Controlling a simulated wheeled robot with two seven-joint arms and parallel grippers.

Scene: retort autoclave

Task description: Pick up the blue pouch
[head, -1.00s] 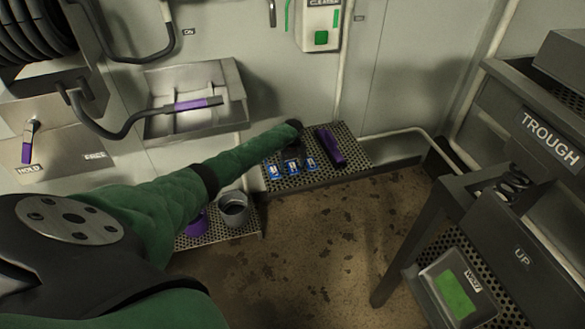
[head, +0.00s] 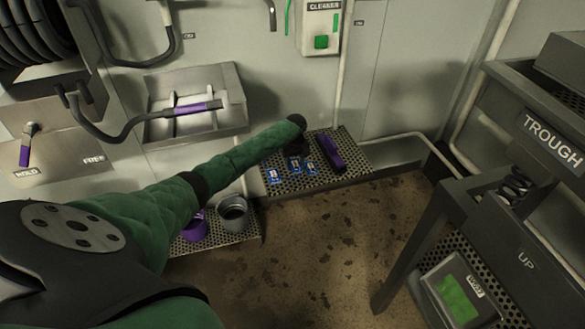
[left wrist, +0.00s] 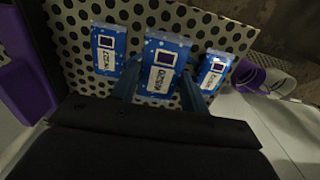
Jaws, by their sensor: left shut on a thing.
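Three blue pouches with white labels are at the perforated shelf (head: 345,150). The middle blue pouch (head: 295,165) also shows in the left wrist view (left wrist: 160,68), between my left gripper's two fingers (left wrist: 158,85). My left gripper is shut on this pouch, which appears slightly raised and tilted. The left pouch (head: 273,177) and right pouch (head: 310,168) lie on either side, outside the fingers. In the head view my left arm reaches over the shelf and its dark end hides most of the gripper. My right gripper is not in view.
A purple long object (head: 330,150) lies right of the pouches on the shelf. A purple cup (head: 196,228) and a grey cup (head: 233,212) stand on a lower-left perforated shelf. A dark trough stand (head: 440,215) is at right. The floor between is clear.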

